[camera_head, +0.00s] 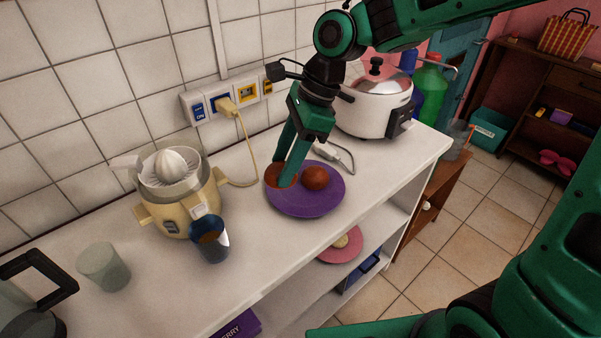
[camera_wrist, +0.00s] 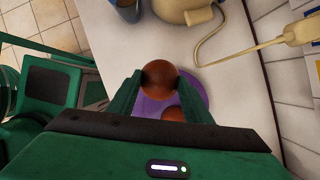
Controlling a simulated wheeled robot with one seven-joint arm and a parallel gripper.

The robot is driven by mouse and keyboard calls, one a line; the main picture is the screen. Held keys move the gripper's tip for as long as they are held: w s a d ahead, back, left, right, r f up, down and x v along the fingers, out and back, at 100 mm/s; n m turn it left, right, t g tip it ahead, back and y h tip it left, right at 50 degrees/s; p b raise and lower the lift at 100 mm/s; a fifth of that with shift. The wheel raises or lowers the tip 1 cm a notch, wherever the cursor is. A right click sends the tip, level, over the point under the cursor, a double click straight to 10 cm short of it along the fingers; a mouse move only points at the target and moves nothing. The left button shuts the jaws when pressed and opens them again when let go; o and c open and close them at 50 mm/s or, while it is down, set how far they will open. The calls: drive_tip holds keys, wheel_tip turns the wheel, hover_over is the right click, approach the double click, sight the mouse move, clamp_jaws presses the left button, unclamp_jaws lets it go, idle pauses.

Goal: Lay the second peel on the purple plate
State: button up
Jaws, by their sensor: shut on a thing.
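The purple plate (camera_head: 318,207) lies on the white counter, and part of it shows in the wrist view (camera_wrist: 196,102). One reddish-brown peel (camera_head: 316,177) rests on the plate, right of its middle; it also shows in the wrist view (camera_wrist: 173,114), partly hidden. My gripper (camera_head: 283,180) points down over the left part of the plate. It is shut on another reddish-brown peel (camera_wrist: 159,75), which is mostly hidden behind the fingers in the head view (camera_head: 271,177). I cannot tell whether the held peel touches the plate.
A cream citrus juicer (camera_head: 180,205) and a dark blue cup (camera_head: 209,240) stand left of the plate. A white cooker (camera_head: 374,108) stands behind it to the right. A cable and wall sockets (camera_head: 226,103) are behind. A pink plate (camera_head: 340,246) sits on the shelf below.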

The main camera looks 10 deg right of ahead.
drive_tip(key=w+d+f, duration=0.2)
drive_tip(key=d, duration=0.1)
drive_tip(key=shift+w+d+f, duration=0.2)
drive_tip(key=shift+w+f, duration=0.15)
drive_tip(key=shift+w, duration=0.05)
drive_tip(key=shift+f, duration=2.05)
drive_tip(key=o, duration=1.1)
drive_tip(key=shift+r, duration=0.1)
drive_tip(key=shift+v, duration=6)
drive_tip(key=shift+w+d, duration=0.1)
